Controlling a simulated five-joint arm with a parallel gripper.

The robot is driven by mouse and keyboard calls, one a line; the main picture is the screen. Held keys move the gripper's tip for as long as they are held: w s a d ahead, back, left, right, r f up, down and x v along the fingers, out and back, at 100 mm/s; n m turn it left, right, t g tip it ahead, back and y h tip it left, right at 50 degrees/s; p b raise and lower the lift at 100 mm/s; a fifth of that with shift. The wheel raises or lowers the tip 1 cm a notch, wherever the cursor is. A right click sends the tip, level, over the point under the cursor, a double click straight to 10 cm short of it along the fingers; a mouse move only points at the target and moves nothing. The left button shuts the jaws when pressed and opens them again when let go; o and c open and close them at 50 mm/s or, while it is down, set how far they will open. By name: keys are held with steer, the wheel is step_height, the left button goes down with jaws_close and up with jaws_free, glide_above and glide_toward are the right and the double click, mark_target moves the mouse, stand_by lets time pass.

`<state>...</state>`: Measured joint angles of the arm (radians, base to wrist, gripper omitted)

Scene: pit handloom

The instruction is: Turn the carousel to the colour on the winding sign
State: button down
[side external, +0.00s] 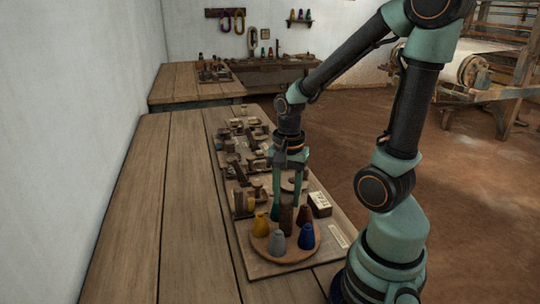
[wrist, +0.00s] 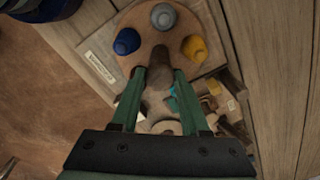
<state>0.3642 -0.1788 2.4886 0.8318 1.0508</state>
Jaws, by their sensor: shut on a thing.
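The carousel is a round wooden disc (side external: 275,256) carrying coloured cones around a brown centre post (side external: 286,220). The cones I make out are yellow (side external: 260,225), grey (side external: 278,240), blue (side external: 306,237) and reddish-brown (side external: 304,213). A teal piece (wrist: 173,104) shows partly behind my fingers in the wrist view. My gripper (wrist: 160,72) points down from above and is shut on the centre post (wrist: 158,62). A pale lettered plate (wrist: 98,67) lies on the board beside the disc, near the blue cone (wrist: 127,41). I cannot read a colour on it.
A pale block with dark marks (side external: 319,203) stands beside the carousel. Several small wooden fixtures (side external: 245,140) crowd the board behind it. The left side of the wooden table (side external: 150,220) is bare. A loom (side external: 490,75) stands at the back right.

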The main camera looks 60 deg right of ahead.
steer(key=shift+c, duration=2)
jaws_free()
steer(key=shift+r, duration=0.1)
step_height(320, 180, up, 12)
steer(key=w+a+n+t, duration=0.4)
steer(key=a+n, duration=0.5)
steer(key=n, duration=0.7)
steer(key=shift+w+r+t, duration=0.25)
steer(key=shift+r+t, duration=0.05)
steer(key=shift+t, duration=0.5)
